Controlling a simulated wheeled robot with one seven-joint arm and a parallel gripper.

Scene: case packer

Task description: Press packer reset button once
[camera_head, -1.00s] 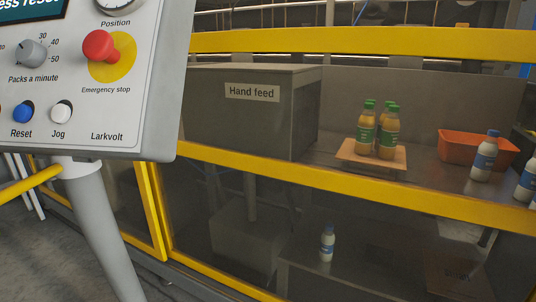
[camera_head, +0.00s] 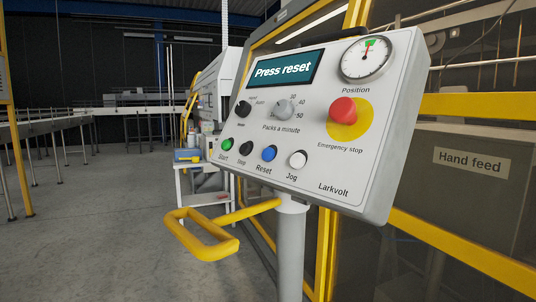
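The packer control panel (camera_head: 300,178) is a tilted light grey box on a grey post, right of the middle in the head view. Its blue Reset button (camera_head: 269,153) sits in the lower row, between the black Stop button (camera_head: 241,145) and the white Jog button (camera_head: 298,159). A green Start button (camera_head: 228,144) is at the row's left end. The display (camera_head: 283,69) reads "Press reset". My gripper is not in view.
A red emergency stop (camera_head: 343,110) on a yellow disc sits above Jog. A yellow tubular rail (camera_head: 205,240) juts out left below the panel. Yellow-framed guarding stands behind and right. The floor at left is open.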

